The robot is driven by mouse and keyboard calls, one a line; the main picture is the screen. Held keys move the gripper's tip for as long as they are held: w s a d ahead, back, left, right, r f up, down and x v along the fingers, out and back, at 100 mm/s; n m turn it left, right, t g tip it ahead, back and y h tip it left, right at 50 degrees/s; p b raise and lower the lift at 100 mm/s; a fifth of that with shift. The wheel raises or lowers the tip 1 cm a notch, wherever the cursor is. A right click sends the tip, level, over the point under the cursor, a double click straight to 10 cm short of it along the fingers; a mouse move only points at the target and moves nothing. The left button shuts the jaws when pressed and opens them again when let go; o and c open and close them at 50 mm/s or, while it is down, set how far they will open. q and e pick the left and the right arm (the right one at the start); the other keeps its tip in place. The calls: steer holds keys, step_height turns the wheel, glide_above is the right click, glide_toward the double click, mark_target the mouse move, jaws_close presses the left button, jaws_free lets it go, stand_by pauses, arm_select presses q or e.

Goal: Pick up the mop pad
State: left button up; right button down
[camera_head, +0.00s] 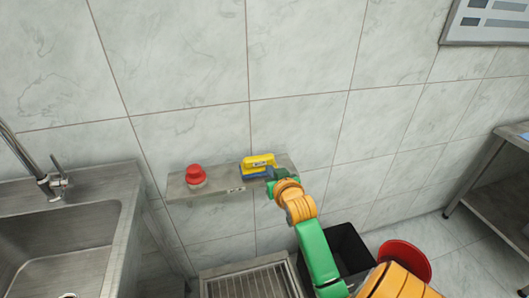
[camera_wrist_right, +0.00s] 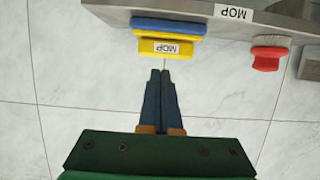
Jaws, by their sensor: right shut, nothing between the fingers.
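The mop pad is a yellow and blue block (camera_head: 258,161) on the wall shelf, right of the red knob-like item. In the right wrist view the mop pad (camera_wrist_right: 158,46) shows a yellow face with a "MOP" label and a blue layer. My right gripper (camera_head: 271,178) is at the shelf's front, by the pad's right end. In the wrist view its fingers (camera_wrist_right: 160,74) are together, empty, and point at the yellow face with a small gap in the picture. My left gripper is not in view.
The shelf (camera_head: 210,190) is narrow and also holds a red-topped item (camera_head: 195,174). A metal sink (camera_head: 60,235) is at left, a slatted drain (camera_head: 250,282) below. A black bin (camera_head: 345,248) and a red bucket (camera_head: 407,258) stand at lower right.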

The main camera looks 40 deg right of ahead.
mark_target(262, 156)
steer(key=w+d, duration=0.1)
steer(key=w, duration=0.1)
steer(key=w+d, duration=0.1)
steer(key=w, duration=0.1)
steer(key=w+d, duration=0.1)
steer(key=w, duration=0.1)
steer(key=shift+w+d+f, duration=0.2)
steer(key=shift+w+d, duration=0.4)
steer(key=shift+w, duration=0.15)
steer(key=shift+s+a+f, duration=0.1)
steer(key=shift+f, duration=0.6)
steer(key=shift+s, duration=0.1)
steer(key=shift+s+a+f, duration=0.1)
steer(key=shift+f, duration=0.05)
